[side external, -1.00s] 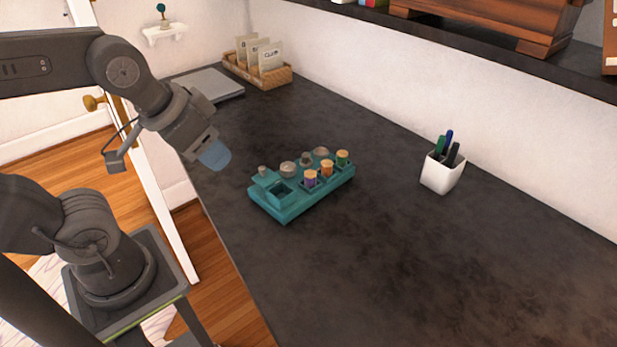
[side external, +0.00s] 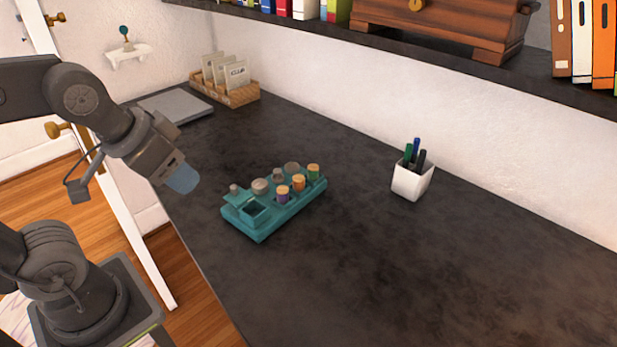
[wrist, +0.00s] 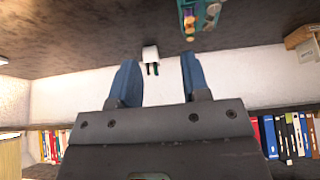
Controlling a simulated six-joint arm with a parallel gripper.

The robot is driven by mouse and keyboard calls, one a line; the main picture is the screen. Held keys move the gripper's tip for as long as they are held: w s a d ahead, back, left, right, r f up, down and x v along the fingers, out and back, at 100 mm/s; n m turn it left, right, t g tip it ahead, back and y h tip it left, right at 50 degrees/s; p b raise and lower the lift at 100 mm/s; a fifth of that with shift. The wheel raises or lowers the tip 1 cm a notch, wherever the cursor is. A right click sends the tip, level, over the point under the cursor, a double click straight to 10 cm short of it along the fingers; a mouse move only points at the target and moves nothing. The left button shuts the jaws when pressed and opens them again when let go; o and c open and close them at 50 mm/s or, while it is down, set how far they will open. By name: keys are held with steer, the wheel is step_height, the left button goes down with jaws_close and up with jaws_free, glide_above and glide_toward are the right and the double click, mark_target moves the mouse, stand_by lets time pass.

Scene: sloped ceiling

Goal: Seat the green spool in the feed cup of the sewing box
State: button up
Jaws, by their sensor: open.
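The teal sewing box (side external: 262,225) stands on the dark counter. The green spool (side external: 314,172) has a pale orange top and stands upright at the box's far right end, beside an orange spool (side external: 299,183) and a purple spool (side external: 283,195). An open square cup (side external: 254,207), which looks like the feed cup, is at the near left end and appears empty. My gripper (side external: 183,180) is raised to the left of the box, apart from it. In the wrist view my gripper (wrist: 160,62) is open and empty, and part of the box (wrist: 184,18) shows at the top edge.
A white pen cup (side external: 411,181) stands right of the box. A wooden card tray (side external: 238,94) and a flat grey slab (side external: 176,105) are at the back left. A dark shelf (side external: 450,67) runs along the wall. The counter's front right is clear.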

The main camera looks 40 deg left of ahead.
steer(key=shift+o, duration=0.3)
stand_by(0.5)
steer(key=w+a+r+m+g, duration=0.1)
steer(key=w+r+m, duration=0.2)
steer(key=w, duration=0.4)
steer(key=w+a+r+m+g, duration=0.1)
steer(key=w+r+m, duration=0.15)
steer(key=w, duration=0.45)
steer(key=m+g, duration=0.3)
steer(key=m, duration=1)
glide_above(313, 167)
step_height(313, 167, down, 15)
steer(key=shift+m+g, duration=0.25)
steer(key=shift+g, duration=0.05)
step_height(313, 167, down, 9)
steer(key=shift+w+r, duration=0.1)
steer(key=shift+w, duration=0.05)
steer(key=shift+f, duration=3.15)
steer(key=c, duration=0.7)
